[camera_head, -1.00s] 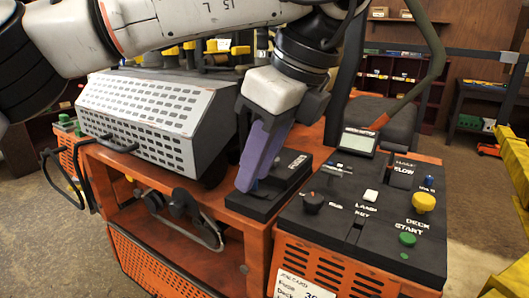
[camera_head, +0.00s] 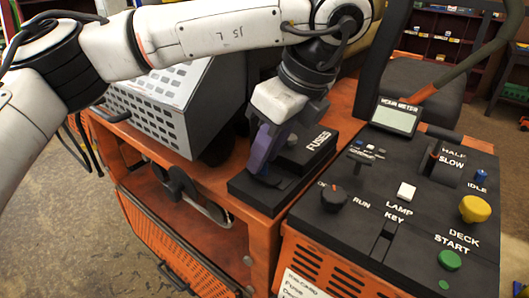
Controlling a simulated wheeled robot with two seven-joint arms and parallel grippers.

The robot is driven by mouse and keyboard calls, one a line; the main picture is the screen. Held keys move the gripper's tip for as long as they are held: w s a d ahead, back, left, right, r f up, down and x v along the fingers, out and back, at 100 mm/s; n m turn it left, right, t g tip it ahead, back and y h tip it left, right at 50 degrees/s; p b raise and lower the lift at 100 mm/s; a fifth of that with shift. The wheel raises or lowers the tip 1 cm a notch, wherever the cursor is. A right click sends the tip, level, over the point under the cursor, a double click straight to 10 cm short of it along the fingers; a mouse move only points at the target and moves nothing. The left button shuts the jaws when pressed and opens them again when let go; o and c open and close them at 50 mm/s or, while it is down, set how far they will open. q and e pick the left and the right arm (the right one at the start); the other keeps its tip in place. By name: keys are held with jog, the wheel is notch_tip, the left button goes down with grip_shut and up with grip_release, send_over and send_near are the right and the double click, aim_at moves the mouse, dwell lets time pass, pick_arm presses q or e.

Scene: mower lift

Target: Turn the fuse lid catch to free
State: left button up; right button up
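The black fuse box (camera_head: 318,152), with a lid lettered FUSES, sits on the orange mower body beside the control panel. My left gripper (camera_head: 260,168) comes down from above with purple fingers pointing at the near left part of this box. The fingertips are at or just above the black surface in front of the lid; I cannot tell whether they touch it. The fuse lid catch is not made out and may be hidden behind the fingers. The fingers overlap in this view, so their opening does not show. My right gripper is not in view.
The control panel (camera_head: 400,215) has a black key knob (camera_head: 333,198), a white lamp button (camera_head: 406,191), a yellow deck knob (camera_head: 474,208), a green start button (camera_head: 449,260) and a meter (camera_head: 396,116). A grey perforated cover (camera_head: 165,105) stands left of the gripper.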

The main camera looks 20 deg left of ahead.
pick_arm(q)
jog(key=shift+w+a+f, duration=0.15)
jog(key=shift+a+f, duration=0.05)
jog(key=shift+f, duration=0.3)
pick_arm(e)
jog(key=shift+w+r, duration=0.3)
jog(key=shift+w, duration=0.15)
pick_arm(q)
jog(key=shift+c, duration=0.3)
grip_shut()
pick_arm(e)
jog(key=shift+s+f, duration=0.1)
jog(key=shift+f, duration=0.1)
